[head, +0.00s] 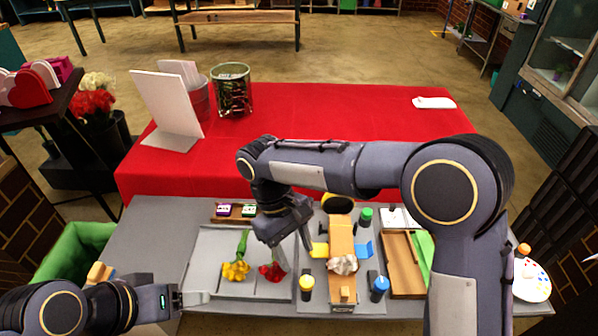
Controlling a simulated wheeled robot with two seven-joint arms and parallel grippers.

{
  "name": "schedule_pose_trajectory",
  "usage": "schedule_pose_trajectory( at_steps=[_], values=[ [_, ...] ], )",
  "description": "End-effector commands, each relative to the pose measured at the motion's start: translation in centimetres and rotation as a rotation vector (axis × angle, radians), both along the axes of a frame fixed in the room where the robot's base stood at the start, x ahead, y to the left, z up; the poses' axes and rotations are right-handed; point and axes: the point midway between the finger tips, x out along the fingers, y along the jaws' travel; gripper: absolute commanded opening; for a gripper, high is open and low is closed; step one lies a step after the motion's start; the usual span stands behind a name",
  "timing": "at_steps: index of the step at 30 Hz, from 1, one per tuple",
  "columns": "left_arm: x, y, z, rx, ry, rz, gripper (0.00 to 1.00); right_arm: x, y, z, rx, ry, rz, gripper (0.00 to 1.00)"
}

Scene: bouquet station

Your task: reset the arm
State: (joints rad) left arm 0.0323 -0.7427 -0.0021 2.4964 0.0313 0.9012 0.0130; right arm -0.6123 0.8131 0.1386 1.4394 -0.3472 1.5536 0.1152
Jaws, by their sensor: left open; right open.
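My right gripper (291,252) is open and points down over the grey work table (150,228), with its arm reaching in from the right. A red flower (272,271) lies just below it on a grey tray (208,250); I see nothing between the fingers. A yellow flower (236,271) with a green stem lies on the same tray to the left. My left gripper (198,298) is open, low at the table's front left edge, and appears empty. The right forearm hides part of the red-covered table's front edge.
A wooden stand (341,245) with whitish crumpled material sits mid-table, between yellow-capped (307,284) and blue-capped (379,284) bottles. A wooden tray (403,265) lies right. The red table (330,115) behind holds a white board (168,105) and a metal bucket (231,90).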

Motion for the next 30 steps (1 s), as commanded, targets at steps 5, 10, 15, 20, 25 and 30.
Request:
schedule_pose_trajectory(
  at_steps=[5, 10, 15, 20, 25, 30],
  values=[
    [0.0, 0.0, 0.0, 0.0, 0.0, 0.0, 0.64, 0.1, -0.6, 0.5, 0.013, -0.008, -0.015, 0.5],
    [0.0, 0.0, 0.0, 0.0, 0.0, 0.0, 0.64, 0.0, -5.0, 3.3, 0.113, -0.06, -0.124, 0.5],
    [0.0, 0.0, 0.0, 0.0, 0.0, 0.0, 0.64, -2.0, -11.8, 6.2, 0.266, -0.16, -0.309, 0.5],
    [0.0, 0.0, 0.0, 0.0, 0.0, 0.0, 0.64, -5.2, -17.0, 7.6, 0.399, -0.279, -0.494, 0.5],
    [0.0, 0.0, 0.0, 0.0, 0.0, 0.0, 0.64, -9.3, -20.8, 7.7, 0.524, -0.428, -0.69, 0.5],
    [0.0, 0.0, 0.0, 0.0, 0.0, 0.0, 0.64, -12.6, -22.5, 6.7, 0.618, -0.574, -0.853, 0.5]
  ],
)
